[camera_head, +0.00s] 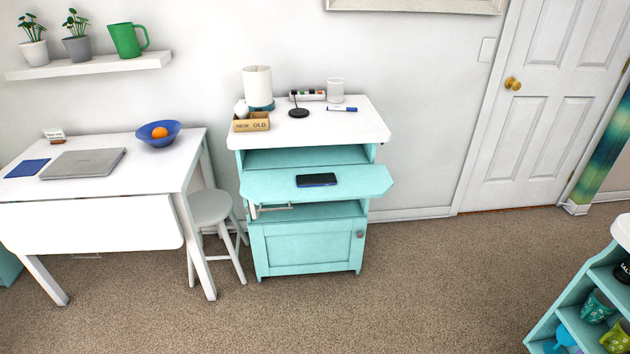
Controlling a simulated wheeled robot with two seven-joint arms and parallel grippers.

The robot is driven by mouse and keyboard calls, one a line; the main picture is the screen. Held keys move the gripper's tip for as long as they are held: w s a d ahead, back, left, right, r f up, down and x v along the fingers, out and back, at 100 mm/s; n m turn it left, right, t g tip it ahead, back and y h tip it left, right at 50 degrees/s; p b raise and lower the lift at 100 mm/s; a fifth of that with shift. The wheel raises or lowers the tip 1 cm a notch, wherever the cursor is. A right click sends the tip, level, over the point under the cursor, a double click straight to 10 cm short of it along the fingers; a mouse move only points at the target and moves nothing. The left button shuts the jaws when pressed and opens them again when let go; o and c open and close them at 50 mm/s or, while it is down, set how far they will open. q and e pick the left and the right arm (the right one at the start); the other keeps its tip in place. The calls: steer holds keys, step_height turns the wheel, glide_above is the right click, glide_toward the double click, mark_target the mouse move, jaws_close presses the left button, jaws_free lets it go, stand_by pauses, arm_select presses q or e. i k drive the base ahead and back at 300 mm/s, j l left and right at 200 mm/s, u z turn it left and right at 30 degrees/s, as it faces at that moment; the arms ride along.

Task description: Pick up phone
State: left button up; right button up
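A dark phone (316,180) lies flat on the turquoise pull-out shelf (270,187) of a small cabinet in the middle of the head view. Its top face is black with a blue edge, and nothing covers it. Neither of my grippers shows in this view, so nothing is seen touching the phone.
The cabinet's white top (362,132) holds a lamp (257,84), a wooden box (251,123), a marker (342,109) and a white cup (335,91). A grey stool (211,206) and a white table (105,185) stand left. Carpet (420,290) in front is clear.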

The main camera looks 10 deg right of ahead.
mark_target(328, 178)
steer(key=i+l, duration=0.6)
steer(key=i, duration=0.2)
